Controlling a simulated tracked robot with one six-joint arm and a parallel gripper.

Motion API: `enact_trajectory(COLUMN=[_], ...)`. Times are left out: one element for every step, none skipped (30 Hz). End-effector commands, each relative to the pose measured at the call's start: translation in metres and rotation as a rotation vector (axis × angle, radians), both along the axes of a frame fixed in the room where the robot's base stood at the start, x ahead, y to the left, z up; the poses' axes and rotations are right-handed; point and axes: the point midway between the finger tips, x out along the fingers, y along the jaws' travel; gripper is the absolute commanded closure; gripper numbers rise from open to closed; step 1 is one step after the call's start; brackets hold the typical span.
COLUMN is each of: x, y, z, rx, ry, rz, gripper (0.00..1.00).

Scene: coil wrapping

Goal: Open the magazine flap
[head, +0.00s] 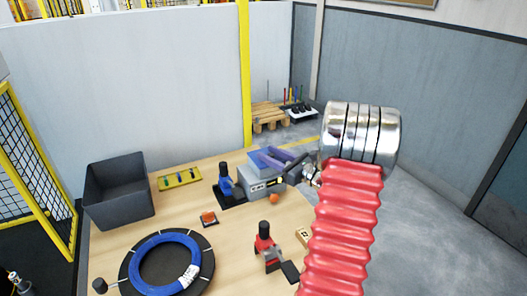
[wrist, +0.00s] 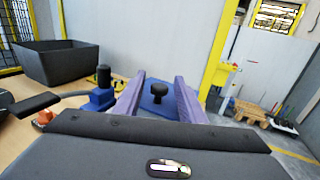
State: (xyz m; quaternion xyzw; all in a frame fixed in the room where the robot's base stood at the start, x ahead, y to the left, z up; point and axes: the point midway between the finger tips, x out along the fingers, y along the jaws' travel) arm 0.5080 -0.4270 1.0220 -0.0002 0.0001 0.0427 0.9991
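The magazine appears to be the grey box (head: 258,184) at the far edge of the table in the head view, with a blue flap (head: 256,158) on top. In the wrist view the blue flap (wrist: 152,114) carries a black knob (wrist: 158,92). My gripper (head: 262,159) reaches over the flap from the right in the head view. In the wrist view my gripper (wrist: 160,79) has its two purple fingers apart, one on each side of the knob. I see gaps between knob and fingers. The flap looks shut, but its edges are partly hidden.
A blue coil (head: 145,270) lies on a round black turntable (head: 125,262). A dark bin (head: 118,195) stands at the left. A blue-handled tool (head: 226,183) stands beside the magazine, and a red-handled one (head: 265,242) is nearer the front.

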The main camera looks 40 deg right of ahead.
Motion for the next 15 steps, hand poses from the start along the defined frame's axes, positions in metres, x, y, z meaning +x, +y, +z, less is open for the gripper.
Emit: enact_trajectory(x=[0.008, 0.013, 0.018, 0.021, 0.024, 0.028, 0.030, 0.032, 0.034, 0.035, 0.036, 0.036, 0.036, 0.036, 0.036], y=[0.002, 0.002, 0.003, 0.003, 0.003, 0.003, 0.003, 0.003, 0.003, 0.003, 0.003, 0.003, 0.003, 0.003, 0.003], z=[0.000, 0.000, 0.000, 0.000, 0.000, 0.000, -0.001, -0.001, 0.000, 0.000, 0.000, 0.000, 0.000, 0.000, 0.000], rx=[0.000, 0.000, 0.000, 0.000, 0.000, 0.001, 0.001, 0.001, 0.001, 0.001, 0.001, 0.001, 0.001, 0.001, 0.001], ry=[0.001, 0.000, -0.001, -0.001, 0.000, 0.001, 0.001, 0.001, 0.000, 0.000, 0.000, 0.000, 0.000, 0.000, 0.000], rz=[0.003, 0.003, 0.003, 0.002, 0.002, 0.002, 0.002, 0.001, 0.001, 0.000, 0.000, 0.000, -0.001, -0.001, -0.001], gripper=[0.63, 0.63, 0.63, 0.63, 0.63, 0.63, 0.63, 0.63, 0.63, 0.63, 0.63, 0.63, 0.63, 0.63, 0.63])
